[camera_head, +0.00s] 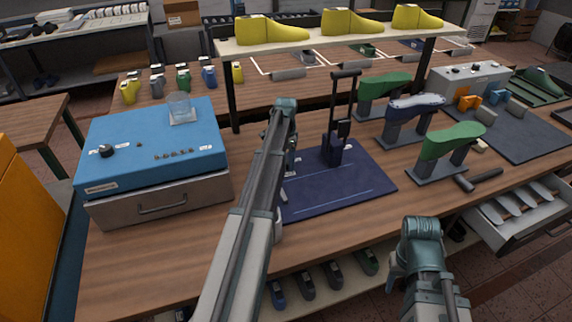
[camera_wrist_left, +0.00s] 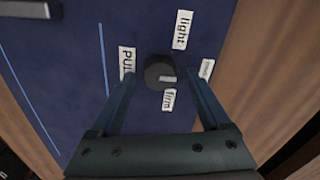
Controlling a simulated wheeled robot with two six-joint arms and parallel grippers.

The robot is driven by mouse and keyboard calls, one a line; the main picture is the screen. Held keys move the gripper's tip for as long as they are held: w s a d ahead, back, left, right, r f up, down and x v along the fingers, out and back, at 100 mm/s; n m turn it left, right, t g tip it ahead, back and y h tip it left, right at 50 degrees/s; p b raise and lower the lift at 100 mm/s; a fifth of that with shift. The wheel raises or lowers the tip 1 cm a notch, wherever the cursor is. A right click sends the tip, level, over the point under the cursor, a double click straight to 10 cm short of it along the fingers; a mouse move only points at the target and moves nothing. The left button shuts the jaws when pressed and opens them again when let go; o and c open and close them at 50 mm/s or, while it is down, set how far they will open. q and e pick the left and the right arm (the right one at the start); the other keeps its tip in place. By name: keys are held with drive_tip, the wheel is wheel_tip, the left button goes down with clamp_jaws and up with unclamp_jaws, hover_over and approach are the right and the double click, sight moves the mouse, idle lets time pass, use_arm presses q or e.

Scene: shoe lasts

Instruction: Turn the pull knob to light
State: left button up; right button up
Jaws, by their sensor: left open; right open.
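The dark round pull knob (camera_wrist_left: 160,73) sits on a blue panel in the left wrist view. A "PULL" label (camera_wrist_left: 127,62) is left of it, a "light" label (camera_wrist_left: 183,30) above right, and a "firm" label (camera_wrist_left: 168,99) below. The knob's pale mark lies on its lower right side. My left gripper (camera_wrist_left: 158,82) is open, its fingers at either side of the knob with gaps showing. In the head view my left arm hides the knob. My right gripper (camera_head: 398,272) hangs at the table's front edge, mostly hidden by its wrist, away from the knob.
A dark blue mat (camera_head: 345,186) bears an upright post device (camera_head: 337,142). Right of it stand shoe lasts on stands, including a green one (camera_head: 452,141), near a hammer (camera_head: 478,179). A blue box with a drawer (camera_head: 155,146) stands left. An open drawer (camera_head: 520,212) juts out front right.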

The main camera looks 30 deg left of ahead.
use_arm(q)
clamp_jaws()
idle(0.4)
drive_tip(key=shift+n, duration=0.4)
drive_tip(key=n, duration=0.5)
drive_tip(key=shift+a+n, duration=0.1)
drive_tip(key=shift+n, duration=0.2)
drive_tip(key=n, duration=0.5)
drive_tip(key=shift+a, duration=0.1)
drive_tip(key=shift+n, duration=0.5)
